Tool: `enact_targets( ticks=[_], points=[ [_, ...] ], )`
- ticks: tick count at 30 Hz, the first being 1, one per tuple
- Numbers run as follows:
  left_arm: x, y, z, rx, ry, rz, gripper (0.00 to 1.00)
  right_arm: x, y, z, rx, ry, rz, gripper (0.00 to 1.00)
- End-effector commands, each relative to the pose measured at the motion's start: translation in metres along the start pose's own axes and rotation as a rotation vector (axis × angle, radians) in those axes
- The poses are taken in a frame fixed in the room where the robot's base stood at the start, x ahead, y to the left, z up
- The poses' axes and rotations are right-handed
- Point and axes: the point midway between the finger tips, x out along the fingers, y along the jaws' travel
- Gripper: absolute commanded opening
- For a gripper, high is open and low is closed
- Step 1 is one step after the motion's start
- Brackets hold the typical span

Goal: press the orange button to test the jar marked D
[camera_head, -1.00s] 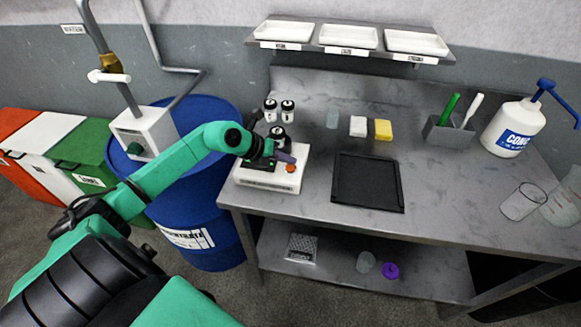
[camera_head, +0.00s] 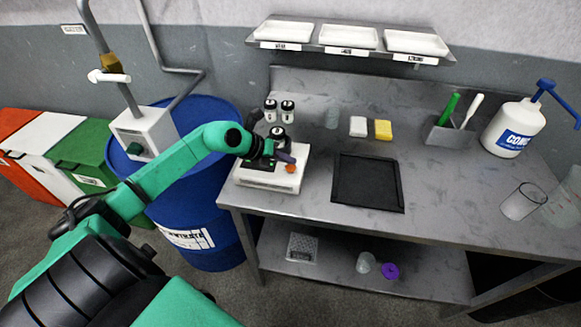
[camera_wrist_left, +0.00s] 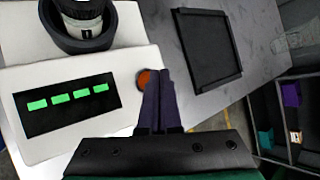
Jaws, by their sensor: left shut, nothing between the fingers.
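The orange button (camera_head: 291,168) is on the front right of a white tester (camera_head: 262,182) at the bench's left end. It also shows in the left wrist view (camera_wrist_left: 144,79), partly covered by my fingers. My left gripper (camera_head: 288,158) is shut and empty, its fingertips at the button; I cannot tell whether they touch it. In the left wrist view, the shut fingertips (camera_wrist_left: 162,74) lie just right of the button's middle. A dark-capped jar (camera_head: 277,132) stands in the tester's round black holder (camera_wrist_left: 95,38); its letter is unreadable. The black display (camera_wrist_left: 72,98) shows several green bars.
Two more jars (camera_head: 270,108) (camera_head: 288,108) stand behind the tester. A black tray (camera_head: 368,182) lies to its right, with a white block (camera_head: 358,126) and a yellow sponge (camera_head: 383,129) behind. A blue drum (camera_head: 208,245) stands left of the bench.

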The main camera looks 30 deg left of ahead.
Motion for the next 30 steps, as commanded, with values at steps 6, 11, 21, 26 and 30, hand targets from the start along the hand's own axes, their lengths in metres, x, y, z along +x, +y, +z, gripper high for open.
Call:
enact_targets(
  ticks=[6, 11, 21, 26, 30],
  points=[
    [0.0, 0.0, 0.0, 0.0, 0.0, 0.0, 0.0, 0.0, 0.0001, 0.0, 0.0, 0.0, 0.0, 0.5],
    [0.0006, 0.0004, -0.0004, 0.0, 0.0, 0.0, 0.0, 0.0007, 0.0001, 0.0, 0.0, 0.0, 0.0, 0.5],
    [0.0058, 0.0044, -0.0041, 0.0, -0.001, 0.0, 0.0, 0.0064, 0.0, 0.0006, 0.0, 0.0, 0.0, 0.5],
    [0.0058, 0.0043, -0.0042, 0.0, 0.0, 0.0, 0.0, 0.0064, 0.0, 0.0005, 0.0, 0.0, 0.0, 0.5],
    [0.0067, 0.005, -0.0049, 0.0, 0.0, 0.0, 0.0, 0.0074, 0.0, 0.0006, 0.0, 0.0, 0.0, 0.5]
  ],
)
